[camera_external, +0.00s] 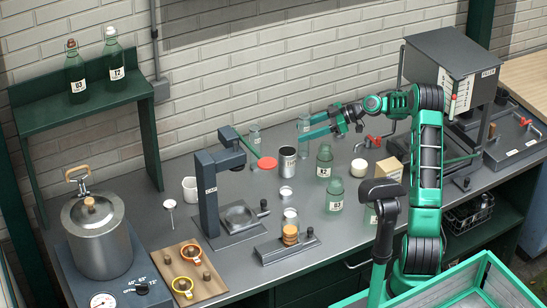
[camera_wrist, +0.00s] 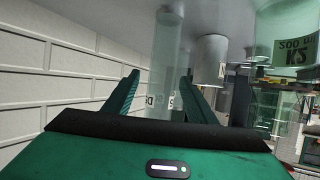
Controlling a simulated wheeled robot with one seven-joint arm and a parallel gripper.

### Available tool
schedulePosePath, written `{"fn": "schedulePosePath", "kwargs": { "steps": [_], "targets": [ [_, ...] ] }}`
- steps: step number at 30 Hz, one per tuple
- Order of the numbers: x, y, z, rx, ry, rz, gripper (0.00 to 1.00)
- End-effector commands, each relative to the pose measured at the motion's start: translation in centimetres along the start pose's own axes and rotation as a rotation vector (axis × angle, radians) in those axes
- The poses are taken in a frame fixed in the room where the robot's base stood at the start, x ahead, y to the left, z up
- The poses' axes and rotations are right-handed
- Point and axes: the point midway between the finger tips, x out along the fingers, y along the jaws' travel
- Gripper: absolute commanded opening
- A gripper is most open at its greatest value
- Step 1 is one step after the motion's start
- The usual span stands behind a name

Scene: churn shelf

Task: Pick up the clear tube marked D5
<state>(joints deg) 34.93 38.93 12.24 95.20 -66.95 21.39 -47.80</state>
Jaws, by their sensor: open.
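The clear tube (camera_wrist: 163,60) stands between the two fingers of my gripper (camera_wrist: 161,76) in the wrist view. The fingers are open, with gaps visible on both sides of the tube in the wrist view. Whether either finger touches it cannot be told.
A metal cup (camera_external: 287,163) and the green bottle K2 (camera_external: 324,163) stand in front of my gripper. K2 is also close on the right in the wrist view (camera_wrist: 292,50). The brick wall (camera_external: 230,75) is behind.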

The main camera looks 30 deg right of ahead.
Motion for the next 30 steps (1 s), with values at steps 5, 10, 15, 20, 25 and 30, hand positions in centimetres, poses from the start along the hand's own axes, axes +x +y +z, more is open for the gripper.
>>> {"fn": "schedulePosePath", "kwargs": {
  "steps": [5, 10, 15, 20, 25, 30],
  "targets": [
    [0.2, -0.1, 0.2, -0.021, 0.023, -0.017, 0.51],
    [1.5, -0.1, 0.2, -0.020, 0.022, -0.018, 0.51],
    [3.6, -0.2, 0.2, -0.018, 0.022, -0.018, 0.51],
    [4.8, -0.1, 0.2, -0.018, 0.021, -0.016, 0.51],
    [4.9, -0.1, 0.1, -0.018, 0.021, -0.015, 0.51],
    [4.9, -0.1, 0.1, -0.018, 0.021, -0.015, 0.25]
  ]
}}
